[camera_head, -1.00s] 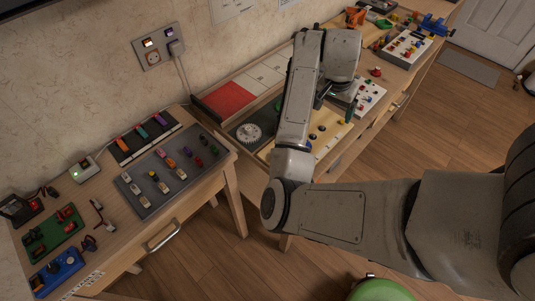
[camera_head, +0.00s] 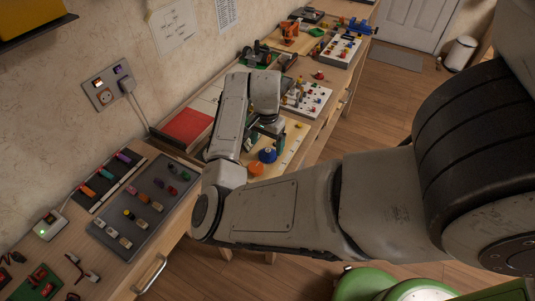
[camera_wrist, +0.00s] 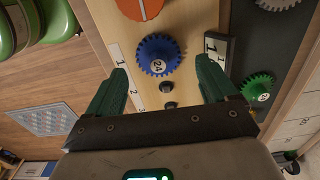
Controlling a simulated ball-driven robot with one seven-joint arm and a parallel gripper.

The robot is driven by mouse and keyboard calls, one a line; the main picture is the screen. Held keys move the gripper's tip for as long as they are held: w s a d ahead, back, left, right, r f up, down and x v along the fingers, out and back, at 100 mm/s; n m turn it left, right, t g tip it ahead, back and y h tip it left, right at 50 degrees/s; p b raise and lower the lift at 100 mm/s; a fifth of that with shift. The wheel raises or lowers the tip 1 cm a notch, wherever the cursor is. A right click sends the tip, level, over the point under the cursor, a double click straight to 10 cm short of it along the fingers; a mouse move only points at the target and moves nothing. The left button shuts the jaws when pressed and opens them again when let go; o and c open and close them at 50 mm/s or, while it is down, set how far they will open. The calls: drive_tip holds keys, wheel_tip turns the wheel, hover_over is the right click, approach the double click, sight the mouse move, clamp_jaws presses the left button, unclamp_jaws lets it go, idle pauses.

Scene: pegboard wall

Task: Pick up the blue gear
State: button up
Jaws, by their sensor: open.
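The blue gear (camera_wrist: 157,56), marked 24, lies on the light wooden board (camera_wrist: 189,20) in the wrist view. It also shows in the head view (camera_head: 267,154), close to the orange gear (camera_head: 256,169). My gripper (camera_wrist: 162,72) is open and empty. Its two green fingers are apart, one on each side in the wrist view, with the blue gear beyond and roughly between their tips. The gear's rim is clear of both fingers. In the head view my arm hides part of the board.
A black block marked 1 (camera_wrist: 215,50) stands right of the blue gear, near the right finger. Two dark pegs (camera_wrist: 168,86) rise between the fingers. The orange gear, a green gear (camera_wrist: 258,87) and a numbered white strip (camera_wrist: 118,57) lie nearby.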

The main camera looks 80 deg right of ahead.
sight(268, 150)
drive_tip(key=shift+s+d+f, duration=0.1)
drive_tip(key=shift+s+f, duration=0.05)
drive_tip(key=shift+f, duration=1.7)
drive_tip(key=shift+c, duration=0.5)
drive_tip(key=c, duration=1)
